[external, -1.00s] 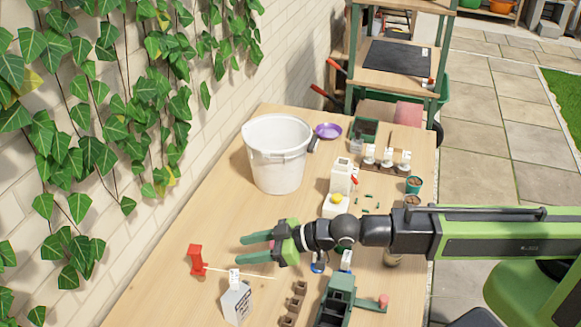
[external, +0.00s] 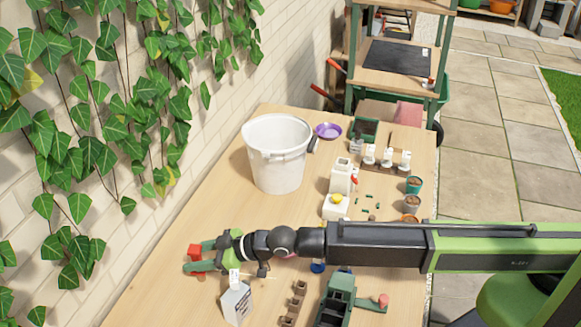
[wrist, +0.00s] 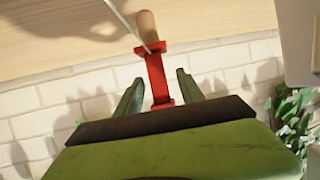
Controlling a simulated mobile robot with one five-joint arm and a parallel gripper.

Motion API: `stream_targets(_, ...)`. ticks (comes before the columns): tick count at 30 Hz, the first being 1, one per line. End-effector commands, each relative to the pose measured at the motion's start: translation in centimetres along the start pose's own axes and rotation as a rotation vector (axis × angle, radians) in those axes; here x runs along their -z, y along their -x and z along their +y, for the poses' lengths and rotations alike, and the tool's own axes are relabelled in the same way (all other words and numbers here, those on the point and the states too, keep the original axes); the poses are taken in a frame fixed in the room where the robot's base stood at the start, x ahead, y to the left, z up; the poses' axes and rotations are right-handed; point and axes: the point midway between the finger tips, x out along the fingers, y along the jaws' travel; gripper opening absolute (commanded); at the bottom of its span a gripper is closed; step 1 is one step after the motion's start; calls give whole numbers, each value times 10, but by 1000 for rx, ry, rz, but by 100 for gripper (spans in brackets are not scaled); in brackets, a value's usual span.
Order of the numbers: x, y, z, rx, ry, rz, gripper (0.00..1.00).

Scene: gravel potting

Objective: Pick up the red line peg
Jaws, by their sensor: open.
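The red line peg (external: 193,252) stands at the left end of the table in the external view. In the wrist view the red peg (wrist: 156,76) shows as a narrow red bar with wider ends, with a tan wooden part (wrist: 147,27) beyond its top end. My gripper (external: 196,256) is open, with its two green fingers on either side of the peg. The wrist view shows my gripper (wrist: 159,78) with a gap between the peg and each finger. Part of the peg is hidden by the fingers in the external view.
A white labelled bottle (external: 236,302) stands close to my gripper. Brown small pots (external: 294,302) and a dark green box (external: 336,300) are to the right. A white bucket (external: 277,165) stands farther back. A thin pale line (wrist: 129,22) runs to the peg. The brick wall is close by.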

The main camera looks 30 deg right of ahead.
Motion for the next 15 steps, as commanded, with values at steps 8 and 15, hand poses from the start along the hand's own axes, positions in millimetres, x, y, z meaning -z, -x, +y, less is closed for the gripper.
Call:
stream_targets(8,0,-2,0,0,0,0,38)
stream_targets(15,0,-2,0,0,0,0,6)
